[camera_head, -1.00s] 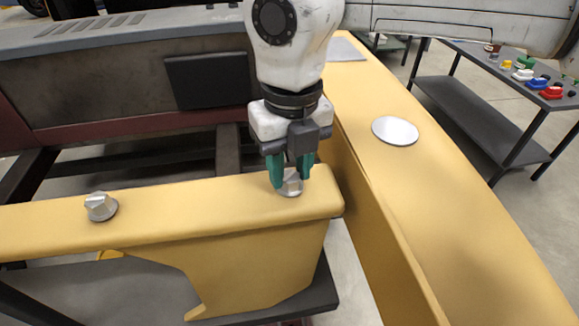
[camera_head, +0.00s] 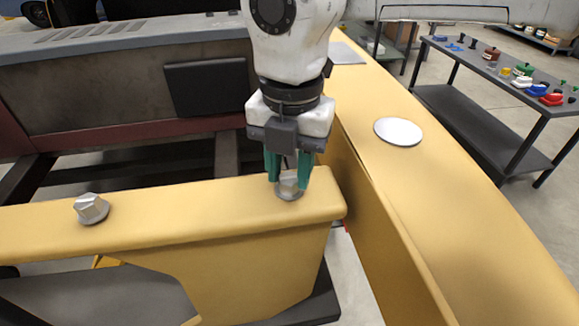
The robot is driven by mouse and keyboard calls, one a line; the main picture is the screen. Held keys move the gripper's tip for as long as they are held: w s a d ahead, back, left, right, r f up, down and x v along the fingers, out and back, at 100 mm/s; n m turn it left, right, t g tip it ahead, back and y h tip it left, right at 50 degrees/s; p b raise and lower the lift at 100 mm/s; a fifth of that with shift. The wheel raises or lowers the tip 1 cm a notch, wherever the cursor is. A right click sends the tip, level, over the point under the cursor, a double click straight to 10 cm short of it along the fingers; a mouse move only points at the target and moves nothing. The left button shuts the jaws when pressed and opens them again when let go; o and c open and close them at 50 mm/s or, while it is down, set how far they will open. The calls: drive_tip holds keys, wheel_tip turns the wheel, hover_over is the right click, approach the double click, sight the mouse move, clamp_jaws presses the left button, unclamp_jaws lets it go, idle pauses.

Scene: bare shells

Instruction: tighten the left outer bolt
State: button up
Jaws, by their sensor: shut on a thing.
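Two silver hex bolts with round flanges stand on top of a yellow beam (camera_head: 190,215). The left bolt (camera_head: 91,208) stands free, with nothing touching it. The right bolt (camera_head: 289,190) is near the beam's right end. My gripper (camera_head: 288,178) points down over the right bolt, its green fingers shut on the bolt head, one on each side. The fingers hide parts of the head's sides; its front and flange show.
A long yellow rail (camera_head: 400,180) with a silver disc (camera_head: 398,131) runs along the right, close to my gripper. A grey body with a dark panel (camera_head: 207,86) stands behind the beam. A table (camera_head: 480,70) with several coloured items is at the upper right.

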sight(291, 178)
drive_tip(key=shift+r, duration=0.2)
idle(0.4)
drive_tip(key=o, duration=1.1)
drive_tip(key=shift+f, duration=0.15)
drive_tip(key=shift+c, duration=0.2)
wheel_tip(291, 178, up, 11)
drive_tip(key=shift+d+f, duration=0.1)
